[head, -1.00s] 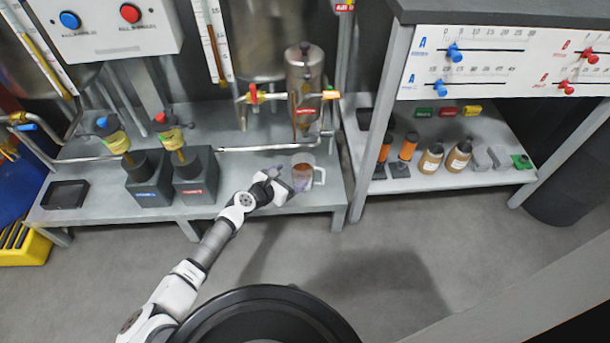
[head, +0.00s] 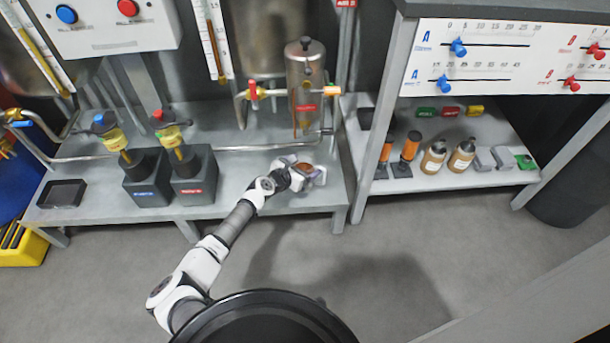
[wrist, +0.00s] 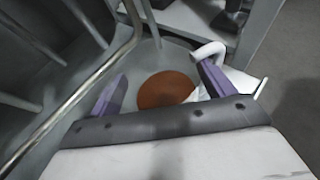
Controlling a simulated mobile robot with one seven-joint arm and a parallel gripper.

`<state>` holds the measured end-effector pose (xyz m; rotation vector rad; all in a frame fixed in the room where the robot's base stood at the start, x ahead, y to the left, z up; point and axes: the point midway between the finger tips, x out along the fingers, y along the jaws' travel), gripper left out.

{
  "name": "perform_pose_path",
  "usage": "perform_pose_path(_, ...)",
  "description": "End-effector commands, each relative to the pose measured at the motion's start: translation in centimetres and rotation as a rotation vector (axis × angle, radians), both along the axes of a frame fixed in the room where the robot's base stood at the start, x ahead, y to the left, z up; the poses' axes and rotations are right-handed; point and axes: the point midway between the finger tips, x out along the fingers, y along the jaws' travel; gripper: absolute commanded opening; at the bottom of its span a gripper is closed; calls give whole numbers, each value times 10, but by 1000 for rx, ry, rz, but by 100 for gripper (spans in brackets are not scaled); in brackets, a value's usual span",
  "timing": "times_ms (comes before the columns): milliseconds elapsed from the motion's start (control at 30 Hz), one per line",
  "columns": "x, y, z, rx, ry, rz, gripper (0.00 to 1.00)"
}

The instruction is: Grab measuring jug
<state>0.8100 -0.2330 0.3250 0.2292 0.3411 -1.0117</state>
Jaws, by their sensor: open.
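The measuring jug (head: 307,171) stands on the grey bench below the steel cylinder, partly hidden by my gripper (head: 302,172) in the head view. In the wrist view the jug (wrist: 166,90) shows a round brown surface inside it, with its white handle (wrist: 209,50) at the upper right. My gripper (wrist: 160,85) is open, its two purple fingers to the left and right of the brown surface. The right finger is close to the handle. I cannot tell whether either finger touches the jug.
The grey bench (head: 100,212) also bears two dark blocks with yellow-labelled parts (head: 148,178) and a black tray (head: 62,193). A steel pipe (wrist: 75,95) runs along the left of the wrist view. A shelf (head: 450,182) with bottles stands to the right.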

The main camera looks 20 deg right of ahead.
Motion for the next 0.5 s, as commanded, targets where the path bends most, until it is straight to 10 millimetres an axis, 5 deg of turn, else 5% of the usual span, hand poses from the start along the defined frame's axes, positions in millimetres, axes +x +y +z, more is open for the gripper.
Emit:
perform_pose_path(100,0,0,0,0,0,0,80)
perform_pose_path(500,0,0,1,-1,-1,0,30)
